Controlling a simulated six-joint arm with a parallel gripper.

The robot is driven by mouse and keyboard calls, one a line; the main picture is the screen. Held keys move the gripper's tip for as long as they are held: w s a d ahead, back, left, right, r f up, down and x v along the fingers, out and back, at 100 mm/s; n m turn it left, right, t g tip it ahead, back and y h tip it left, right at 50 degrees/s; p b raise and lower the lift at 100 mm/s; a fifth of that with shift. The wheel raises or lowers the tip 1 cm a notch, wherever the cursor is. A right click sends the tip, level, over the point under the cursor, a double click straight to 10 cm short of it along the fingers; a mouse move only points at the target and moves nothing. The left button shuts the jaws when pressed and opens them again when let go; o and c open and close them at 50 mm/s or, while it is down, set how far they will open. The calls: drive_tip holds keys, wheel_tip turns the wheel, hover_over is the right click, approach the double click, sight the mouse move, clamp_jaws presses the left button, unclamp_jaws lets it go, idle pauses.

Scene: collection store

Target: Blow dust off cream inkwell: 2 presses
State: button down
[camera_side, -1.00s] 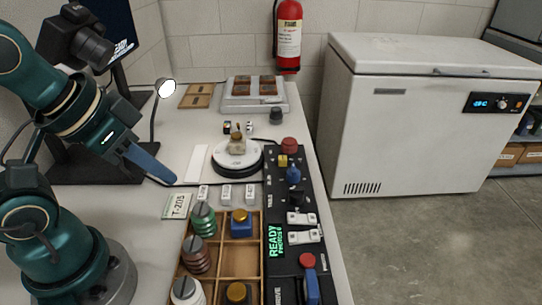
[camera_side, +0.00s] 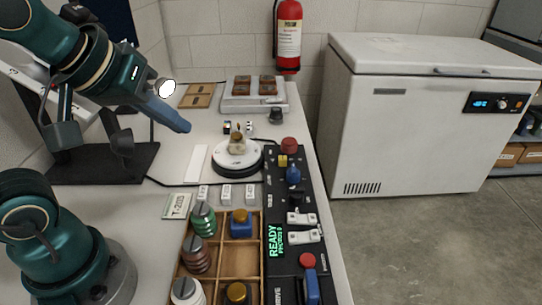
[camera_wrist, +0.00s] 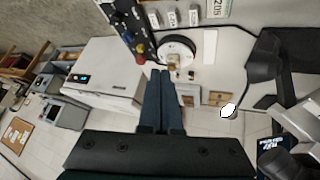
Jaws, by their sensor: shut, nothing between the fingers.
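The cream inkwell (camera_side: 237,145) with a brownish top sits upright on a round white turntable (camera_side: 225,159) with a black base. In the wrist view the inkwell (camera_wrist: 174,60) shows just beyond my fingertips, on the turntable (camera_wrist: 186,43). My gripper (camera_side: 186,127) is shut and empty, held above the bench to the left of the turntable and higher than it, apart from the inkwell. It also shows in the wrist view (camera_wrist: 160,73). A black control panel (camera_side: 277,209) has several buttons, knobs and white switches, and a green display reading READY. Dust on the inkwell is too small to tell.
A wooden compartment tray (camera_side: 238,258) with several bottles stands at the front. A lamp (camera_side: 166,88) and monitor stand are at left. A grey tray (camera_side: 254,104) with brown blocks and a dark knob-like object (camera_side: 276,116) lie behind. A white freezer (camera_side: 420,125) stands right.

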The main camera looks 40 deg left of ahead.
drive_tip(key=w+a+r+n+t+y, duration=0.1)
drive_tip(key=w+a+r+n, duration=0.1)
drive_tip(key=w+r+n, duration=0.45)
drive_tip(key=n+y, duration=0.2)
hover_over(290, 143)
wheel_tip(290, 143, down, 12)
drive_tip(key=r, duration=0.1)
drive_tip(key=shift+f, duration=0.25)
drive_tip(key=shift+f, duration=4.4)
drive_tip(key=shift+f, duration=0.1)
drive_tip(key=shift+f, duration=0.3)
